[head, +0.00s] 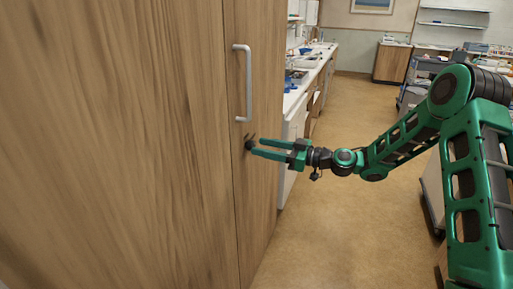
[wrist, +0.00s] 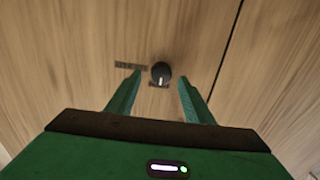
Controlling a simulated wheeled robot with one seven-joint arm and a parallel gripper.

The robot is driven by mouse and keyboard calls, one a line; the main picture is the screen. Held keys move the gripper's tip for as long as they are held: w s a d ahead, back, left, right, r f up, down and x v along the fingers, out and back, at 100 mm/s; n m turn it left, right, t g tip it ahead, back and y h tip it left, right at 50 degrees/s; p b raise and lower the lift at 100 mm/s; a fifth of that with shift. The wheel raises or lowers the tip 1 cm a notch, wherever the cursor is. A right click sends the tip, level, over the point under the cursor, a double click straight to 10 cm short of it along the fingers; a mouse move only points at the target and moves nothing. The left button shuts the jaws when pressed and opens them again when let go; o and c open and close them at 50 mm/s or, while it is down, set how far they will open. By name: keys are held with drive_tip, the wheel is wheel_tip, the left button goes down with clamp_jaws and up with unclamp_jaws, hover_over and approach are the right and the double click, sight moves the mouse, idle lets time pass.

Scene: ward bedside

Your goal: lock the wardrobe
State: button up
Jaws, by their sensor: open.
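The wooden wardrobe (head: 150,130) fills the left of the head view, with a vertical metal bar handle (head: 243,85) on its right-hand door. Below the handle is a small dark round lock knob (head: 249,144). The knob also shows in the wrist view (wrist: 161,71), with a pale pointer mark directed down the picture and small dark labels (wrist: 131,66) to its left and below it. My green gripper (head: 253,146) is open at the door front. In the wrist view its fingertips stand either side of the knob, with gaps on both sides. Whether the tips touch the door is unclear.
A long counter (head: 308,80) with sinks and small items runs beyond the wardrobe. A grey cart (head: 418,85) and wall shelves (head: 452,22) stand at the back right. The brown floor (head: 335,220) is clear between wardrobe and my arm.

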sight(250, 145)
drive_tip(key=shift+x, duration=1.4)
